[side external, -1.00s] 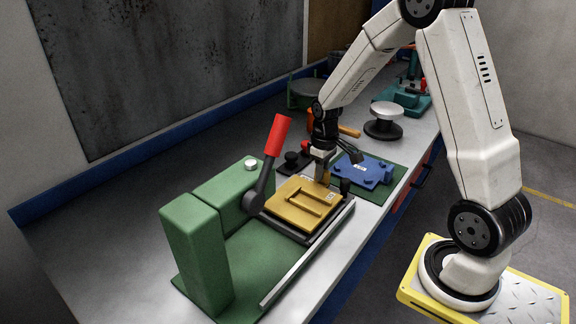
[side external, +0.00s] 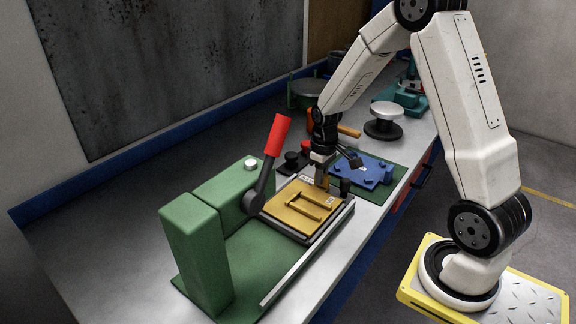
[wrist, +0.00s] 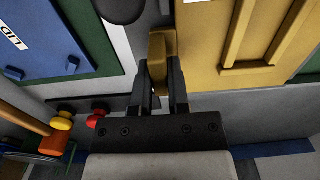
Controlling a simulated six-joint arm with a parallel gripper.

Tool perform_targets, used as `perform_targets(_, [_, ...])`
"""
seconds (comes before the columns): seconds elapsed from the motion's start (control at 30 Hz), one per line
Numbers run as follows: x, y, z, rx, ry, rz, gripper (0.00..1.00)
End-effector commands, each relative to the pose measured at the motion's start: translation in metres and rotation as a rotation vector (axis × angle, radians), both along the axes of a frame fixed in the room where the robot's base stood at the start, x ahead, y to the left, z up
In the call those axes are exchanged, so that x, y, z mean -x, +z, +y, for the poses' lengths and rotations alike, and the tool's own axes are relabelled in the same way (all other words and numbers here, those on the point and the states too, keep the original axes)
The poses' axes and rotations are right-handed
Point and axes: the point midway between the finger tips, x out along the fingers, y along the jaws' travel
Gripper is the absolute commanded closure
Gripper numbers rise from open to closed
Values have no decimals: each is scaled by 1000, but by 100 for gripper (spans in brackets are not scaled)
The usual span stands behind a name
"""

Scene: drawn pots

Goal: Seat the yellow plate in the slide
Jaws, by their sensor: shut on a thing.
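The yellow plate (side external: 288,217) lies over the dark slide carriage (side external: 318,236) on the green fixture in the side view. It looks flat and low, with a raised bracket-shaped rib on top. I cannot tell whether it is fully down in its seat. My gripper (side external: 321,183) is shut on the plate's upright tab at its far edge. In the wrist view, the fingers of my gripper (wrist: 160,72) close on both sides of the yellow tab (wrist: 160,46), and part of the yellow plate (wrist: 213,45) shows to the right. The fingers hide part of the tab.
A red-handled lever (side external: 277,136) stands left of the plate beside green blocks (side external: 194,250). A blue lidded part (side external: 370,172) lies on a green mat behind. Red and black knobs (side external: 294,158) are near my gripper.

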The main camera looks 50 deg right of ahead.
Motion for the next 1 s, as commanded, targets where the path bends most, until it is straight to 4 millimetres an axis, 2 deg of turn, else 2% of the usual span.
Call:
perform_targets(0.47, [-1, 0, 0, 1, 0, -2, 100])
perform_targets(1.0, [-1, 17, 0, 1, 0, -3, 100])
